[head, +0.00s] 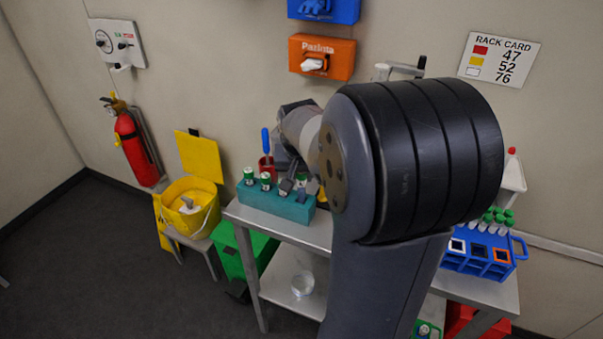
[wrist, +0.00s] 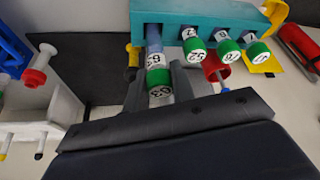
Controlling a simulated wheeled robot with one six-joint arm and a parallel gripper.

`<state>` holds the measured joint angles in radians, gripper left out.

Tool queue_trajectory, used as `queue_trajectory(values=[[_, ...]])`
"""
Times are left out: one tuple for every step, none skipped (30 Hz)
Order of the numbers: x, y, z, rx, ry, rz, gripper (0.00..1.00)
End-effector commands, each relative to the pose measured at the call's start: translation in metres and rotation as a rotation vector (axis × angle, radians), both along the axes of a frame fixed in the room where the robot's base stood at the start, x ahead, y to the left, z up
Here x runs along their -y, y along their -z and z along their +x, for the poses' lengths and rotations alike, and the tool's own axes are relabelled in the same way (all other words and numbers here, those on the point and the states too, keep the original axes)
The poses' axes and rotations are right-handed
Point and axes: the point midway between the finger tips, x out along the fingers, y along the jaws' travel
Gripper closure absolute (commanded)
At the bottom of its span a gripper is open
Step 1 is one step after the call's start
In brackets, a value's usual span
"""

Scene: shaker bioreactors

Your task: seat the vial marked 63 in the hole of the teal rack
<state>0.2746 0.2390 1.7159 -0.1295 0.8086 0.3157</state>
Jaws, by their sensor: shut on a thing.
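The vial marked 63 (wrist: 155,63) has a green cap and a white label, and shows near the middle of the wrist view. My gripper (wrist: 160,88) is shut on it at the cap end. The vial's clear end runs up to the teal rack (wrist: 172,18) and appears to be in its hole at the left end; how deep it sits I cannot tell. In the head view the teal rack (head: 275,203) stands on the metal table, with my gripper (head: 292,184) over its right part.
Other green-capped vials sit in the rack, one marked 52 (wrist: 196,52) closest to the held vial. A red cup (head: 266,167) with a blue-handled tool stands behind the rack. A blue rack (head: 483,250) with green-capped tubes is at the right. A yellow bucket (head: 190,208) stands left.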

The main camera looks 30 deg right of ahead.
Motion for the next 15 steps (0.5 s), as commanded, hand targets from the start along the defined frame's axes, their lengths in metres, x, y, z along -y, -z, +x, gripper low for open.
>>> queue_trajectory(values=[[0.0000, 0.0016, 0.0000, 0.000, 0.000, 0.000, 1.00], [0.0000, 0.0021, 0.0000, 0.000, 0.000, 0.000, 1.00], [0.0000, 0.0026, 0.0000, 0.000, 0.000, 0.000, 1.00], [0.0000, 0.0030, 0.0000, 0.000, 0.000, 0.000, 1.00], [0.0000, 0.0036, 0.0000, 0.000, 0.000, 0.000, 1.00], [0.0000, 0.0041, 0.0000, 0.000, 0.000, 0.000, 1.00], [0.0000, 0.0046, 0.0000, 0.000, 0.000, 0.000, 1.00], [0.0000, 0.0050, -0.0001, 0.000, 0.000, 0.000, 1.00], [0.0000, 0.0056, 0.0000, 0.000, 0.000, 0.000, 1.00], [0.0000, 0.0061, -0.0001, 0.000, 0.000, 0.000, 1.00], [0.0000, 0.0065, -0.0001, 0.000, 0.000, 0.000, 1.00], [0.0000, 0.0072, -0.0001, 0.000, 0.000, 0.000, 1.00], [0.0000, 0.0076, -0.0001, 0.000, 0.000, 0.000, 1.00], [0.0000, 0.0080, 0.0000, 0.000, 0.000, 0.000, 1.00], [0.0000, 0.0085, -0.0001, 0.000, 0.000, 0.000, 1.00]])
